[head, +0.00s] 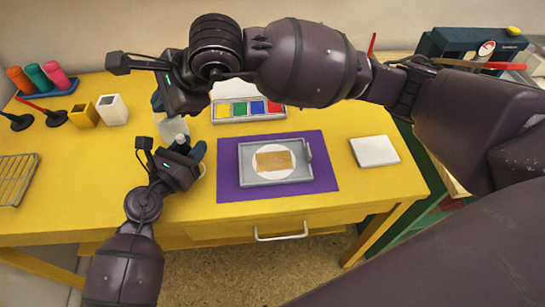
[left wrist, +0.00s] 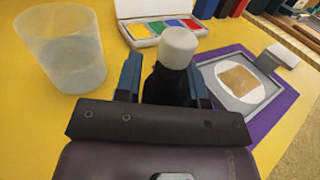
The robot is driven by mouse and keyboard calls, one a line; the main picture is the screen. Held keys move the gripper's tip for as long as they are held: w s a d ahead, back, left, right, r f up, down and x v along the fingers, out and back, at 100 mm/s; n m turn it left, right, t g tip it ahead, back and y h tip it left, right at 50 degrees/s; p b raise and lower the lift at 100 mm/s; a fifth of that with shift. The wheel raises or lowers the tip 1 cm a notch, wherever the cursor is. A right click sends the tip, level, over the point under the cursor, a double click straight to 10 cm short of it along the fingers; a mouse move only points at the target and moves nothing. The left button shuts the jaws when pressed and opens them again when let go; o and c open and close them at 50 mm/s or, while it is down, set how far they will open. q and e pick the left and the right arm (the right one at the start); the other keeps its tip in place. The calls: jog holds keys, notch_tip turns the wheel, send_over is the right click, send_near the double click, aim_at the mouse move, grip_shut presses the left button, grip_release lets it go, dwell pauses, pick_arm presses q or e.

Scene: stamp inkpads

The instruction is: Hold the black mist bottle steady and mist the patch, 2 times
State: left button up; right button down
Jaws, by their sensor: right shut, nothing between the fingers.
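The black mist bottle (left wrist: 166,85) with a white cap stands between the fingers of my left gripper (left wrist: 166,82); its cap (head: 181,140) shows in the head view, the rest mostly hidden. My left gripper (head: 195,152) appears shut on its body, with both fingers against its sides. My right gripper (head: 158,102) is shut and empty, above and behind the bottle, apart from the cap. The tan patch (head: 274,160) lies on a white disc in a grey tray (head: 246,178), right of the bottle; it also shows in the left wrist view (left wrist: 238,80).
The tray sits on a purple mat (head: 228,180). A translucent cup (left wrist: 63,55) stands left of the bottle. A colour inkpad box (head: 248,110) is behind the mat, a white pad (head: 374,151) to its right.

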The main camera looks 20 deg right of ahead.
pick_arm(q)
jog(key=o, duration=0.3)
jog(key=shift+o, duration=0.2)
jog(key=v, duration=1.2)
